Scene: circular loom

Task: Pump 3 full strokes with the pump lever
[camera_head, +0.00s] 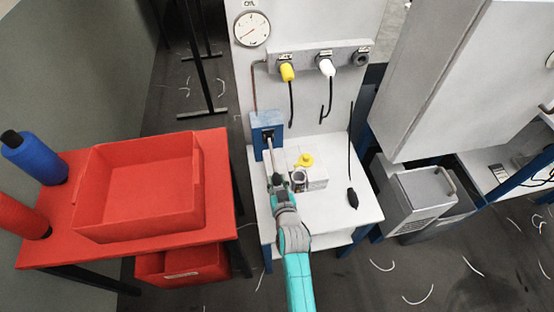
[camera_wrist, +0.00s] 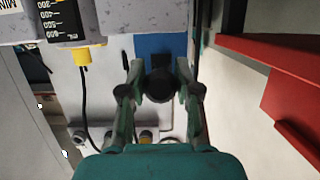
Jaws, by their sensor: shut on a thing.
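The blue pump unit (camera_head: 266,127) stands at the back left of the white table, against the light panel. The pale pump lever (camera_head: 268,156) slopes out of its front towards me. My gripper (camera_head: 276,181) is at the near end of the lever. In the wrist view, my gripper's two fingers (camera_wrist: 160,88) are shut on the round black knob (camera_wrist: 159,82) of the lever, with the blue pump unit (camera_wrist: 152,45) behind it. The lever's end is mostly hidden by my gripper in the head view.
A measuring cup (camera_head: 300,178) and a yellow item (camera_head: 303,160) stand just right of the lever. A black bulb (camera_head: 352,198) hangs at the table's right. A red tray (camera_head: 145,225) is on the left table. A gauge (camera_head: 252,29) and hose couplings (camera_head: 326,67) are above.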

